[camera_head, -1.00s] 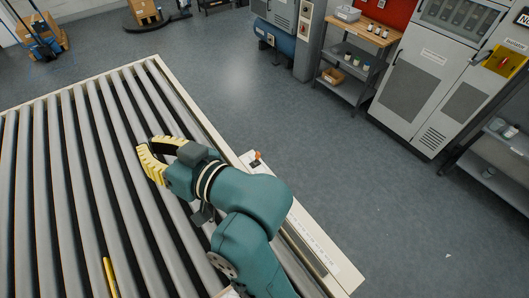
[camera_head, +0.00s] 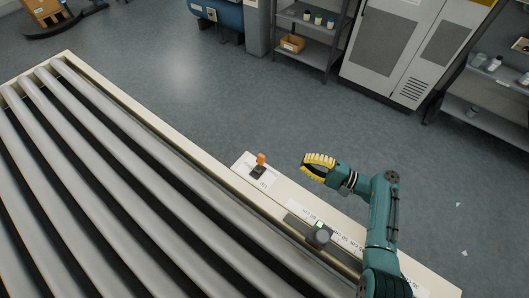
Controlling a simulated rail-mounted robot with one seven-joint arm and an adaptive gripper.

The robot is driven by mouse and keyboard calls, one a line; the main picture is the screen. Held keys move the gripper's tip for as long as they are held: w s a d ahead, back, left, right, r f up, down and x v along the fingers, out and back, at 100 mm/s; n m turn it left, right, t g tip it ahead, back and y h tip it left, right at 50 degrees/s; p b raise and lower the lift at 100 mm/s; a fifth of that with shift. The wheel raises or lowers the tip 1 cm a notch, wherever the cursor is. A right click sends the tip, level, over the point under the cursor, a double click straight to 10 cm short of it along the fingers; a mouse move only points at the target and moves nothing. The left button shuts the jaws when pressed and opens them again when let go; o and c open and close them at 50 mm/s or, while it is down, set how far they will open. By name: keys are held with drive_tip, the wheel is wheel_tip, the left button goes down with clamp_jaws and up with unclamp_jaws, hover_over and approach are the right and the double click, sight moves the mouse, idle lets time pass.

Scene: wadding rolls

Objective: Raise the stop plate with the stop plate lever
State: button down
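A small lever with an orange knob (camera_head: 260,160) stands on a dark base on the cream side panel, with a white label beside it. My gripper (camera_head: 306,166), with yellow ribbed fingers, is to the right of the lever, apart from it, over the outer side of the panel. It points left, towards the lever's side. The finger gap is too small to judge. Nothing is seen held in it. I cannot make out a stop plate in this view.
A roller table (camera_head: 95,160) fills the left. A dark knob with a green light (camera_head: 319,234) sits on a scaled slot in the cream frame, near my arm. Shelves and a grey cabinet (camera_head: 400,45) stand at the back. The floor between is clear.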

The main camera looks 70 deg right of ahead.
sight(260, 163)
drive_tip(key=shift+s+a, duration=0.1)
drive_tip(key=shift+s, duration=0.05)
drive_tip(key=w+a+r+p, duration=0.1)
drive_tip(key=w+a+r, duration=0.1)
drive_tip(key=w, duration=0.9)
drive_tip(key=shift+a, duration=0.65)
